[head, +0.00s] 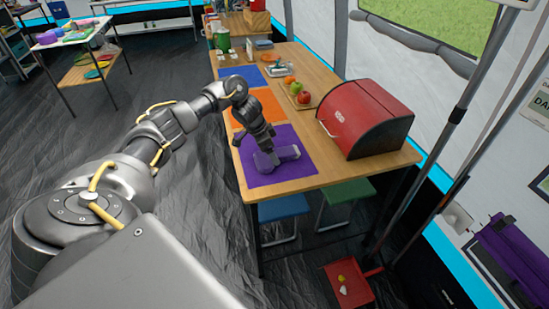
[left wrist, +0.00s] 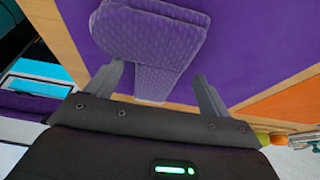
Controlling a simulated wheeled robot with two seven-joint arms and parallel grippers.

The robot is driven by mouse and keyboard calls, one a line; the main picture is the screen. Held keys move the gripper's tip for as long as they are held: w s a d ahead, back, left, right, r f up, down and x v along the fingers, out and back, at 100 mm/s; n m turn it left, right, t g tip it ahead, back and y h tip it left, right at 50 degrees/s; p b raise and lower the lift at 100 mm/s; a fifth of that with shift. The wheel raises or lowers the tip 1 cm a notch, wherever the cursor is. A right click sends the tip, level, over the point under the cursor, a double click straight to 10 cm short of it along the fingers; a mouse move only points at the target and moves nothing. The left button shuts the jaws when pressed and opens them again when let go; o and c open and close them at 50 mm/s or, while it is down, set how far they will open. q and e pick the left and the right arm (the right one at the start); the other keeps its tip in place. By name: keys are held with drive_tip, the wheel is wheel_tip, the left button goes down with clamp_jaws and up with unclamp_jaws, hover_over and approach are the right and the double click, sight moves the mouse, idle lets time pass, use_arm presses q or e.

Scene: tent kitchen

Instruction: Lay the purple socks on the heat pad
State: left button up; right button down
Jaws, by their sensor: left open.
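The purple socks (head: 287,153) lie on the purple mat (head: 298,171) at the near end of the table. They also show in the left wrist view (left wrist: 150,38), with one part reaching down between the fingers. My left gripper (head: 264,150) points down over the socks and hides part of them. In the left wrist view its fingers (left wrist: 157,70) are apart, one on each side of that part. I cannot tell whether they touch it. I cannot tell which mat is the heat pad. My right gripper is not in view.
A red bread box (head: 366,118) stands right of the purple mat. An orange mat (head: 268,105) and a blue mat (head: 240,75) lie farther back. Stools (head: 284,207) stand below the table's near edge.

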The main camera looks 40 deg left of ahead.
use_arm(q)
drive_tip(key=shift+w+d+f, duration=0.1)
drive_tip(key=shift+w+f, duration=0.1)
drive_tip(key=shift+f, duration=0.3)
drive_tip(key=c, duration=1.2)
drive_tip(key=shift+o, duration=0.2)
drive_tip(key=shift+r, duration=0.1)
